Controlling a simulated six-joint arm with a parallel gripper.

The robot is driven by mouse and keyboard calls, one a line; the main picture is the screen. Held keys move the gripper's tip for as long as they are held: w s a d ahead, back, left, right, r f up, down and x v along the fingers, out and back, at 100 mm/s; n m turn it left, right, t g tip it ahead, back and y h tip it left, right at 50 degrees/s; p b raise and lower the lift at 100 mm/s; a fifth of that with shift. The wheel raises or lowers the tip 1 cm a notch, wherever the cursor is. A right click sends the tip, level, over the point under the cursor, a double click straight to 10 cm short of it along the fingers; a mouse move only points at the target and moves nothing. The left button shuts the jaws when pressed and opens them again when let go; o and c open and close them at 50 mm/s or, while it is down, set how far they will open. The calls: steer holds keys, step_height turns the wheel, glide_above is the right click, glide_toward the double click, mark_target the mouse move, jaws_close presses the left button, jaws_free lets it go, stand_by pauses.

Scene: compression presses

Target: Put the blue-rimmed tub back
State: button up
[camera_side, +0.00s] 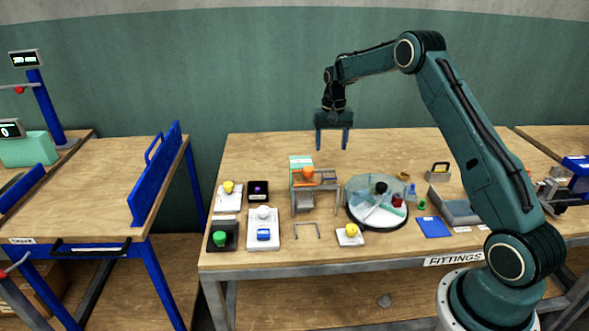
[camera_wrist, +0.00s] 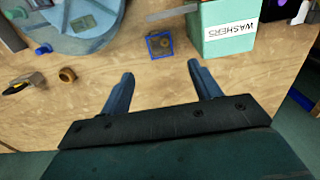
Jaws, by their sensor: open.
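The blue-rimmed tub (camera_wrist: 160,45) is a small square tub with a blue rim and a brownish inside, on the wooden table. A small round brown shape shows inside it. In the wrist view it lies just beyond my fingertips, between a round clear-covered turntable and a green box. In the side view I cannot make it out clearly around the small press. My gripper (camera_side: 332,142) hangs above the back of the table, pointing down, open and empty. Its two blue fingers also show in the wrist view (camera_wrist: 160,76), apart from the tub.
The green box (camera_wrist: 222,28), labelled WASHERS, stands close right of the tub in the wrist view. The turntable (camera_side: 354,217) bears several small items. A small press (camera_side: 304,201) stands left of it. Plates with coloured knobs fill the table's left front. The back left is clear.

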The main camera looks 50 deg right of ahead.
stand_by(0.3)
steer(key=s+a+r+n+t, duration=0.1)
steer(key=s+a+r+n, duration=0.1)
steer(key=s+a+r, duration=0.55)
steer(key=s+a+r+n+t, duration=0.2)
steer(key=s+a+r, duration=0.2)
steer(key=a+r, duration=0.6)
steer(key=s+a+n+t, duration=0.1)
steer(key=s+a, duration=0.3)
steer(key=s, duration=0.7)
steer(key=s+a+r+n+t, duration=0.1)
steer(key=s+a+n, duration=0.3)
steer(key=s, duration=0.8)
steer(key=shift+a+t, duration=0.3)
steer(key=shift+r, duration=0.1)
